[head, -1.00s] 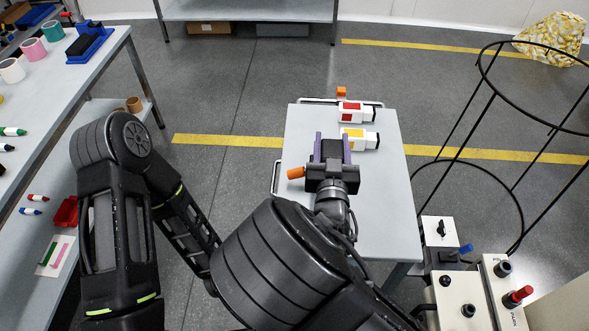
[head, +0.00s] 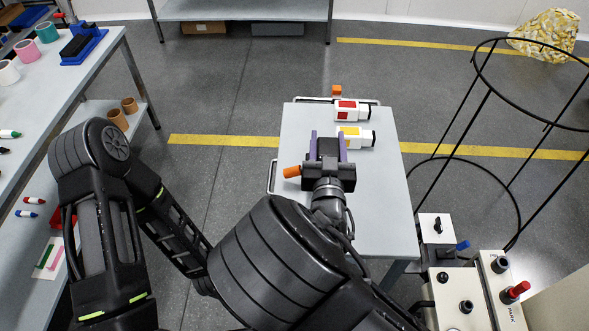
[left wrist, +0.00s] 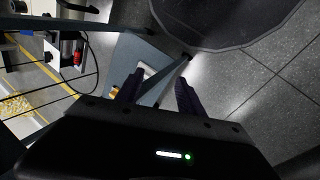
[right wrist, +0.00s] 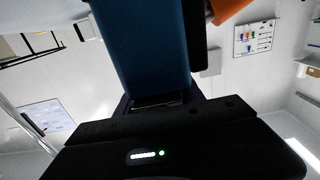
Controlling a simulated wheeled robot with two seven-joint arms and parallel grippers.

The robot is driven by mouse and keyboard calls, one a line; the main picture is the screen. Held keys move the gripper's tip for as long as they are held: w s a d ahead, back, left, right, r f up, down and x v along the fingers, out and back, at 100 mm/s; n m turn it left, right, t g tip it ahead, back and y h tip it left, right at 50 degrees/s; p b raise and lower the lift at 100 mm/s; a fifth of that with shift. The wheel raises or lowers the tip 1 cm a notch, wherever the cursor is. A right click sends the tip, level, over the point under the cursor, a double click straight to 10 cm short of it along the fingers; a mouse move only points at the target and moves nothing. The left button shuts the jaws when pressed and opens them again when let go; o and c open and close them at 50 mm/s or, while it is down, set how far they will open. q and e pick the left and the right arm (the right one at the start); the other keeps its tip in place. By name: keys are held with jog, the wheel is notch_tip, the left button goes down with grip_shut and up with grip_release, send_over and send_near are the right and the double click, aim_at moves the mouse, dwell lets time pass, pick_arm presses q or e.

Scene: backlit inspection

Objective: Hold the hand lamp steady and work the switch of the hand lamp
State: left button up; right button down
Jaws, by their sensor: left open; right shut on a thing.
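My right gripper (head: 328,140) is shut on the hand lamp, over the small grey table. In the right wrist view the lamp (right wrist: 143,45) shows as a large blue body with a black part and an orange part at its upper right. In the head view an orange cylinder (head: 291,171) sticks out left of the right gripper and seems part of the lamp. I cannot make out the switch. My left gripper (left wrist: 160,92) is open and empty in the left wrist view; the right arm hides it in the head view. An orange piece (left wrist: 113,92) shows beyond its left finger.
The grey table (head: 385,215) also bears a white item with a red patch (head: 346,111) and one with a yellow patch (head: 350,139), just beyond the right gripper. A black wire stand (head: 478,72) and control boxes (head: 490,300) stand right. A workbench (head: 100,95) runs along the left.

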pick_arm(q)
jog(key=w+a+n, duration=0.4)
jog(key=w, duration=0.1)
jog(key=n+t+h, duration=0.1)
jog(key=n+h, duration=0.8)
jog(key=n, duration=0.2)
send_near(289, 170)
jog(key=shift+a, duration=0.15)
jog(key=x, duration=1.2)
jog(key=shift+r, duration=0.1)
jog(key=shift+c, duration=0.3)
grip_shut()
